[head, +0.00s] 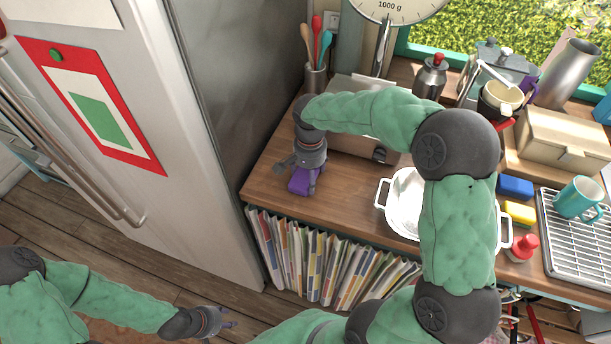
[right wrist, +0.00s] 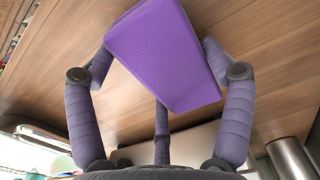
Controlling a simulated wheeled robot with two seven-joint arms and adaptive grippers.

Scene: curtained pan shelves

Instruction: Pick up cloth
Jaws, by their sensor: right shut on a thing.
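A purple folded cloth (head: 301,184) is at the left end of the wooden counter, in front of the toaster. My right gripper (head: 303,170) points down over it and is shut on it. In the right wrist view the cloth (right wrist: 165,55) is a flat purple block between the fingers of the right gripper (right wrist: 156,52), with wood behind it. I cannot tell whether it touches the counter. My left gripper (head: 225,319) is low in the head view, over the floor, with its fingers apart and empty.
A toaster (head: 365,145) and a utensil pot (head: 316,78) stand behind the cloth. A white pot (head: 402,204) is to the right, partly hidden by my right arm. The fridge (head: 215,100) rises at the left. Files (head: 325,262) fill the shelf below the counter's front edge.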

